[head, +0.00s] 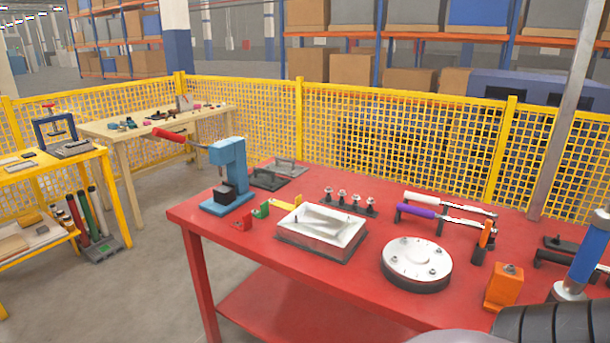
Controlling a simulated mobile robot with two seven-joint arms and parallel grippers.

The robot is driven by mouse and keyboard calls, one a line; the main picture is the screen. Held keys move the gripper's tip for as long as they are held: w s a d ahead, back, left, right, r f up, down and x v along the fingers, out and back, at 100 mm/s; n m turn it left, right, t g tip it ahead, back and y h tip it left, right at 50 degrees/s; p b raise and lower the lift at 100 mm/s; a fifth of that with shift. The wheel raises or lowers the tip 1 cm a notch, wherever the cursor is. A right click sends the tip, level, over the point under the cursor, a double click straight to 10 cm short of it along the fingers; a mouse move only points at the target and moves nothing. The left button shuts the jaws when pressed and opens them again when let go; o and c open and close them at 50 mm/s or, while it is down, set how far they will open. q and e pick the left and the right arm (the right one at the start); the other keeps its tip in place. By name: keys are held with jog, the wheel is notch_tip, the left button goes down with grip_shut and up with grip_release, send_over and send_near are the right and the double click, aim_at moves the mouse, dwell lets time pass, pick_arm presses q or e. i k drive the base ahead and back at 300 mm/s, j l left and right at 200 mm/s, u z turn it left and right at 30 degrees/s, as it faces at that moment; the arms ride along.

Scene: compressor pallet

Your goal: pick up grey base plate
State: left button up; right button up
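A flat grey plate with a raised handle-like part (287,168) lies near the back edge of the red table (240,243), right of the blue press. A darker plate (268,179) of similar form lies just in front of it. A rectangular white tray-like piece on a grey base (322,234) sits at the table's front middle. I cannot tell for sure which of these is the grey base plate. Neither of my grippers is in view.
A blue arbor press (228,178) with a red handle stands at the table's left. A round white disc (416,262), an orange block (503,288), purple-handled tool (420,213) and row of dark posts (350,204) occupy the rest. Yellow mesh fence (400,140) stands behind.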

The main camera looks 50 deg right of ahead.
aim_at(292, 170)
jog(key=z, duration=1.4)
jog(key=i+j+u, duration=0.6)
jog(key=u, duration=0.15)
jog(key=i+u, duration=0.8)
jog(key=i+j, duration=0.1)
jog(key=i, duration=1.15)
jog(key=i+z, duration=0.3)
jog(key=i, duration=0.2)
jog(key=i+z, duration=0.35)
jog(key=i, duration=0.15)
